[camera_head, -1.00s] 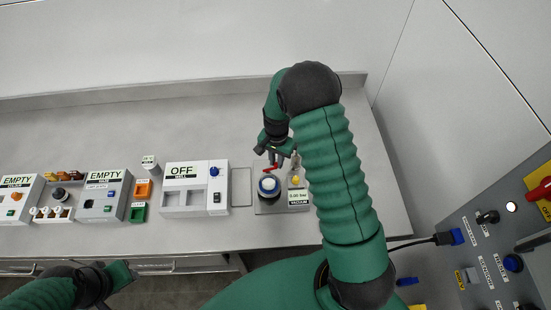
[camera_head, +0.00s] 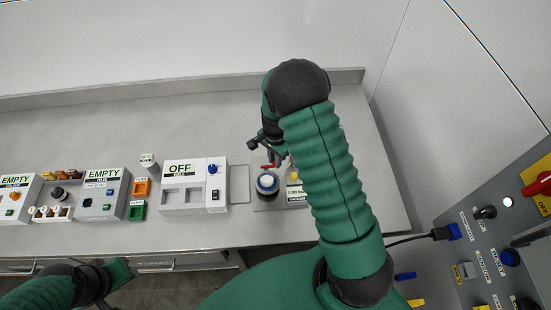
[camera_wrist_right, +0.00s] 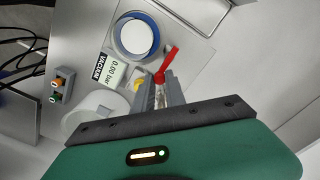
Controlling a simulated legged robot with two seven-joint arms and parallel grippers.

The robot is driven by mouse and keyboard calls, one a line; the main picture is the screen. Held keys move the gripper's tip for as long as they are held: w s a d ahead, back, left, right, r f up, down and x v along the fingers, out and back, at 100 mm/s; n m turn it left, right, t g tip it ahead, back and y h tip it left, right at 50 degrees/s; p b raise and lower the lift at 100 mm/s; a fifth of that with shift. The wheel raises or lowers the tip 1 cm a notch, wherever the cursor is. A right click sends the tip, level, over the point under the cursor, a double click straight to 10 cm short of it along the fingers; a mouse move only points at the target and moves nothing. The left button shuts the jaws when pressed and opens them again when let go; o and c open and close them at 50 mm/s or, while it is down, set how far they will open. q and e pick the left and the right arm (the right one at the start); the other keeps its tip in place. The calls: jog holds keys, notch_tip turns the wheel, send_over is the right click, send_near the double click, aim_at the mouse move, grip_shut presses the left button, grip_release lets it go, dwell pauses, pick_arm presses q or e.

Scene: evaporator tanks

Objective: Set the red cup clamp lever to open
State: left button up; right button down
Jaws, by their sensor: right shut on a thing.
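The red clamp lever (camera_head: 267,165) is small in the head view, just behind the round blue-and-white cup (camera_head: 267,184) on the vacuum station. In the right wrist view the red lever (camera_wrist_right: 169,59) slants up and right beside the cup (camera_wrist_right: 135,36). My right gripper (camera_wrist_right: 165,77) is shut on the lever's lower part, between its two grey fingers. In the head view my right gripper (camera_head: 273,157) is small and partly hidden by my arm. My left gripper (camera_head: 118,273) is low at the left, away from the station; its jaws are unclear.
The vacuum display (camera_wrist_right: 111,71) and a yellow knob (camera_wrist_right: 139,84) sit close to the gripper. The OFF melt unit (camera_head: 183,187) stands left of the station. A grey control panel (camera_head: 485,250) stands at the right. The bench behind the station is clear.

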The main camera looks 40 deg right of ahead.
jog(key=c, duration=1.5)
grip_release()
jog(key=shift+a+f, duration=0.1)
jog(key=shift+a, duration=0.1)
jog(key=shift+c, duration=0.2)
jog(key=shift+o, duration=0.9)
notch_tip(320, 180, up, 17)
jog(key=b, duration=0.2)
jog(key=shift+w, duration=0.15)
jog(key=shift+f, duration=0.1)
